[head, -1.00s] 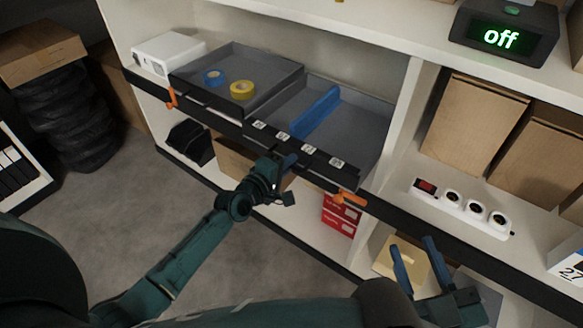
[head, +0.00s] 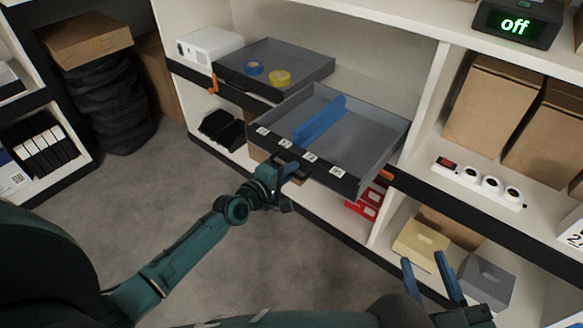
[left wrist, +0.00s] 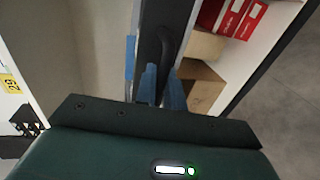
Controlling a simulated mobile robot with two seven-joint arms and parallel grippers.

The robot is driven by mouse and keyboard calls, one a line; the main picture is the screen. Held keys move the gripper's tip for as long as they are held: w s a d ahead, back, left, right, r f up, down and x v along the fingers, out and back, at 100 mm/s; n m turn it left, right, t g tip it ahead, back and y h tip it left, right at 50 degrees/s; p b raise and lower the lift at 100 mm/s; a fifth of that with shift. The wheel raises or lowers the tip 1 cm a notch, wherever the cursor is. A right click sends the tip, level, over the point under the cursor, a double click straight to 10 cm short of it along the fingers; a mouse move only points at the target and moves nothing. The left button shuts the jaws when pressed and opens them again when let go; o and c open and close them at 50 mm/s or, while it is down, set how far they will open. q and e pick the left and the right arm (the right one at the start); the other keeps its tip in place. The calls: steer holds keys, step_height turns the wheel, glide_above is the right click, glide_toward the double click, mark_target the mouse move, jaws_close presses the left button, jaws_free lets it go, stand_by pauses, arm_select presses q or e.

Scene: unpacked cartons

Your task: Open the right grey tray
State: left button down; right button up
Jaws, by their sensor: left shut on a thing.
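The right grey tray (head: 368,135) sticks out from the shelf, past the front of the left grey tray (head: 305,62). A blue divider (head: 319,121) stands inside it, and several small white labels line its dark front. My left gripper (head: 292,168) is at the tray's front, shut on its handle. The left wrist view shows the blue fingers (left wrist: 160,85) around the dark handle (left wrist: 172,42); the exact contact is partly hidden. My right gripper (head: 428,275) is open and empty at the lower right, away from the tray.
The left tray holds a blue tape roll (head: 254,68) and a yellow one (head: 280,78). An orange clip (head: 213,84) is on the shelf edge. Red boxes (head: 364,203) stand below the right tray. A power strip (head: 480,180) lies at right. The floor in front is clear.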

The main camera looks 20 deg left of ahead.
arm_select(q)
steer(key=shift+s, duration=0.2)
arm_select(e)
steer(key=shift+s, duration=0.1)
arm_select(q)
steer(key=c, duration=1.6)
jaws_free()
steer(key=shift+c, duration=0.2)
arm_select(e)
steer(key=shift+s, duration=0.1)
arm_select(q)
steer(key=shift+a, duration=0.1)
steer(key=p+v, duration=0.3)
steer(key=v, duration=1)
arm_select(e)
steer(key=shift+d+f+m+g+h, duration=0.1)
steer(key=shift+d+m+g+h, duration=0.25)
steer(key=shift+g+h, duration=0.2)
steer(key=shift+d+f+m+g+h, duration=0.1)
steer(key=shift+d+m+g+h, duration=0.15)
steer(key=shift+m+g+h, duration=0.3)
arm_select(q)
steer(key=shift+s, duration=0.1)
